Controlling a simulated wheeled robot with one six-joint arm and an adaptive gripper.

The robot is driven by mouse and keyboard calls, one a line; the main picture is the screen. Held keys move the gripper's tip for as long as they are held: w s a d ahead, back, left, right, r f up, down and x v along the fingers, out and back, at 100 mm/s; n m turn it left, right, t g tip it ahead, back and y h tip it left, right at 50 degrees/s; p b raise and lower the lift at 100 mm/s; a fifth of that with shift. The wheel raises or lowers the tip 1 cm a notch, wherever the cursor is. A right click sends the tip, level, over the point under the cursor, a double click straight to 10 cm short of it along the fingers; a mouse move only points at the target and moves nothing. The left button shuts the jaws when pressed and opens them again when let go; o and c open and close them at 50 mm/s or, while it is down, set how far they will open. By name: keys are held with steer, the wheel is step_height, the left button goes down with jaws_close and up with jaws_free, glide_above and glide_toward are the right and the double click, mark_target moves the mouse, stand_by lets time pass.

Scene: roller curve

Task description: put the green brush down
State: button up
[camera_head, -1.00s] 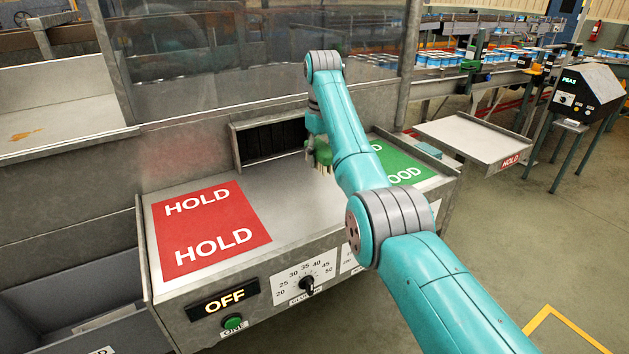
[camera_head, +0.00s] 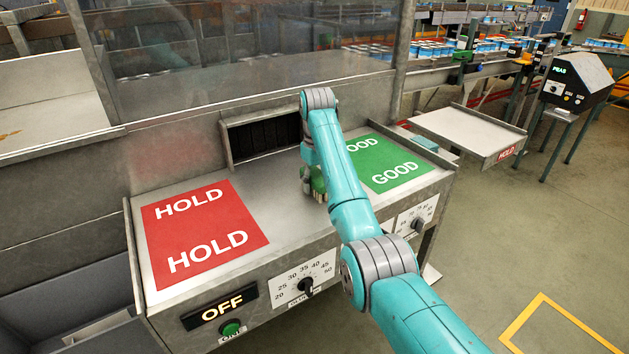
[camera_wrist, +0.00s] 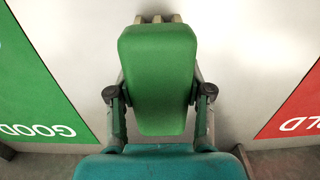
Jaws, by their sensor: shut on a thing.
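The green brush (camera_wrist: 158,75) fills the middle of the wrist view, its green back towards the camera and pale bristle tufts showing at its top edge. My gripper (camera_wrist: 158,92) is shut on it, one finger on each side. In the head view the brush (camera_head: 319,184) shows only in part behind my arm, low over the bare metal between the red HOLD patch (camera_head: 205,228) and the green GOOD patch (camera_head: 392,165). I cannot tell whether its bristles touch the worktop (camera_head: 283,215).
A dark opening (camera_head: 262,136) is in the wall behind the worktop. Dials and an OFF display (camera_head: 221,306) are on its front. A side tray (camera_head: 462,130) and a PEAS box (camera_head: 577,83) stand to the right. Bare metal lies on both sides of the brush.

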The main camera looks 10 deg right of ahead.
steer(key=shift+f, duration=0.1)
steer(key=o, duration=1)
